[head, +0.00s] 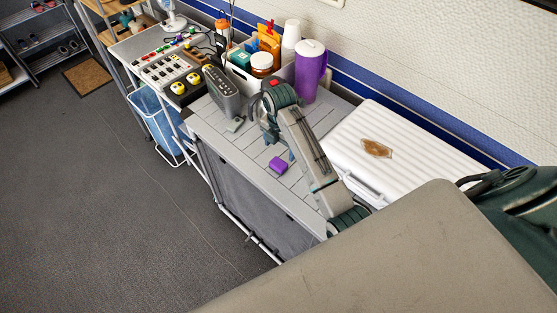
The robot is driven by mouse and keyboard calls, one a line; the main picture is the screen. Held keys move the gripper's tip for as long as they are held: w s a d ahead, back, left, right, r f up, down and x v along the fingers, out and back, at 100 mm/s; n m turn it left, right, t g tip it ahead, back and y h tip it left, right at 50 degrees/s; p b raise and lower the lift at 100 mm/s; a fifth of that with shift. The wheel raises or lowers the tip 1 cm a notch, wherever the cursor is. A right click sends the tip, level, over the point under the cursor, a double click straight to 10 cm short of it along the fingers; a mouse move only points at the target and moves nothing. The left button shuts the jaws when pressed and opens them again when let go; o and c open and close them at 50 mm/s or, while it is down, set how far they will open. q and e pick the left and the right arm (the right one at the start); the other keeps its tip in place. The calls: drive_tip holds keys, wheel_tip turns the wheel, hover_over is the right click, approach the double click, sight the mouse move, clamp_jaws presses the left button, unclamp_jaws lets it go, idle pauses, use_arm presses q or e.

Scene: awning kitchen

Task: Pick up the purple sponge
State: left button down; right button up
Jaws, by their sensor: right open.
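The purple sponge (278,165) is a small block lying on the grey slatted table top (304,182), near its front edge. My right arm reaches up from the lower right and bends down over the table. My right gripper (279,147) is open, small in the picture, and looks to be just above and behind the sponge. Its fingers are partly hidden by its own arm, so the exact gap to the sponge cannot be told. My left gripper is not in view.
A purple pitcher (311,72) and a caddy with jars (240,82) stand behind the gripper. A grey radio-like box (222,93) is at the left. A white ribbed case (400,150) fills the right side. The slats around the sponge are clear.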

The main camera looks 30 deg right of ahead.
sight(278, 163)
wheel_tip(278, 163, down, 7)
drive_tip(key=p, duration=0.3)
drive_tip(key=shift+a, duration=0.15)
drive_tip(key=shift+f, duration=0.35)
drive_tip(key=shift+w+f, duration=0.1)
drive_tip(key=shift+f, duration=0.05)
drive_tip(key=c, duration=1)
drive_tip(key=shift+c, duration=0.3)
drive_tip(key=shift+r, duration=0.65)
wheel_tip(278, 163, up, 2)
drive_tip(key=shift+r, duration=0.1)
drive_tip(key=s+a+r, duration=0.1)
drive_tip(key=s+a, duration=1)
drive_tip(key=shift+s+r, duration=0.3)
drive_tip(key=shift+s, duration=0.05)
